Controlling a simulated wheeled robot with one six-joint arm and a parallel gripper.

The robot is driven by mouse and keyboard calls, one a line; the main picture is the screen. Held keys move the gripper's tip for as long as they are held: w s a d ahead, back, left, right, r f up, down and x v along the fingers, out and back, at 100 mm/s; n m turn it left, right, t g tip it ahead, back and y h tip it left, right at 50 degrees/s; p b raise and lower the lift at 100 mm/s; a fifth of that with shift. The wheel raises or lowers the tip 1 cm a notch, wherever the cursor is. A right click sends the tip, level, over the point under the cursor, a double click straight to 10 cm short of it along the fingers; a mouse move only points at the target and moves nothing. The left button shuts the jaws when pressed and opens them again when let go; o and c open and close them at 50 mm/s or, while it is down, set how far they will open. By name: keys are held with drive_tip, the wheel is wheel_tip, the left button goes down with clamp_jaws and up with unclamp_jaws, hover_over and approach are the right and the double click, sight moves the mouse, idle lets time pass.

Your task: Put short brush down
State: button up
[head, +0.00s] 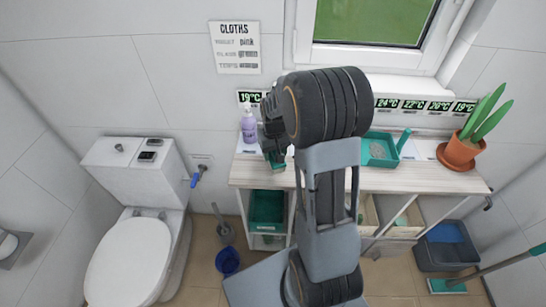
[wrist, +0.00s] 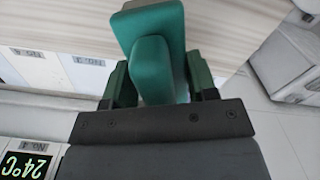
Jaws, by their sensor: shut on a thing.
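The short brush shows as a teal block (wrist: 157,65) in the wrist view. My gripper (wrist: 160,75) is shut on it, with one dark green finger on each side. In the head view, my gripper (head: 275,152) is at the left part of the wood-topped cart (head: 262,176), just right of the purple pump bottle (head: 249,128). A little teal of the held brush shows below the gripper. Whether the brush touches the cart top cannot be told. My arm hides the middle of the cart.
A teal tray (head: 367,153) with an upright teal piece stands right of my arm. A potted plant (head: 460,152) stands at the right end. Temperature displays (head: 388,103) line the wall behind. A toilet (head: 128,245) is at left; a teal bin (head: 266,209) sits below the top.

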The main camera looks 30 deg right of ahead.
sight(273, 159)
drive_tip(key=shift+w+f, duration=0.45)
drive_tip(key=shift+f, duration=1.6)
drive_tip(key=shift+f, duration=0.1)
drive_tip(key=shift+f, duration=0.1)
drive_tip(key=o, duration=0.9)
